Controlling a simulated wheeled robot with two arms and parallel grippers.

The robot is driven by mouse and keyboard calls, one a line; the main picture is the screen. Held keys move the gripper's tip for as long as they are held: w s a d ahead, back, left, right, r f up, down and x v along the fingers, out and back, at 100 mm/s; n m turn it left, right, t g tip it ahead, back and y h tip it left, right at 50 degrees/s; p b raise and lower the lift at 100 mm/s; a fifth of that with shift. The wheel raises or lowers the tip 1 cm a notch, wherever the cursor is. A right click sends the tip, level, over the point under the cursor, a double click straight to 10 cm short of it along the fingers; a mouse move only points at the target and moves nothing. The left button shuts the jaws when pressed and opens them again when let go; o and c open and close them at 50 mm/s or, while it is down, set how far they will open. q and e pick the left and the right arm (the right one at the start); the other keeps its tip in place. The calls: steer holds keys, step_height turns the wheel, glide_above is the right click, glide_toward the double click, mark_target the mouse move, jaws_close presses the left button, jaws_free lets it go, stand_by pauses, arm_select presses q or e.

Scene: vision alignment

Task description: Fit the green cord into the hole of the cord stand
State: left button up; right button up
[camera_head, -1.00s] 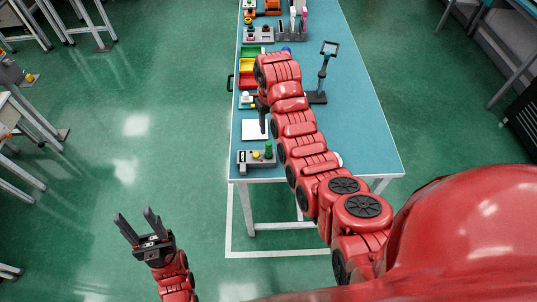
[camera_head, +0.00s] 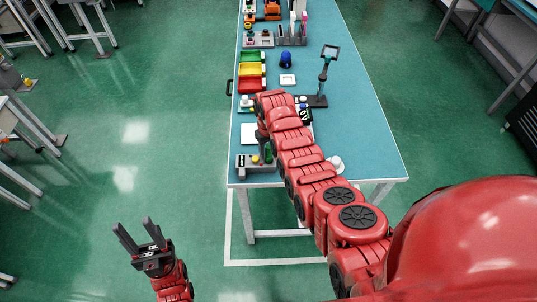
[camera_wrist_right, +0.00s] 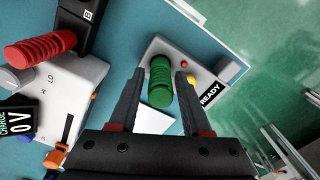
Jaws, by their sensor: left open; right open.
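The green cord (camera_wrist_right: 160,82), a ribbed coil, stands on a grey box (camera_wrist_right: 160,48) labelled READY in the right wrist view. In the head view the cord (camera_head: 268,154) is at the near left end of the table, on the same box (camera_head: 243,168). My right gripper (camera_wrist_right: 160,75) is open, with its fingers on either side of the cord in the wrist view; contact cannot be told. It also shows in the head view (camera_head: 263,140). My left gripper (camera_head: 136,231) is open and empty over the floor, left of the table. I cannot make out a cord stand's hole.
A red coil (camera_wrist_right: 40,50) is on a pale box (camera_wrist_right: 60,85) marked HI and LO, beside a black unit. Yellow and red buttons sit near the green cord. Coloured bins (camera_head: 252,71) and a black display stand (camera_head: 322,85) are further back on the blue table (camera_head: 360,140).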

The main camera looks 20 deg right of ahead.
steer(key=shift+f, duration=1.2)
steer(key=shift+c, duration=0.2)
jaws_close()
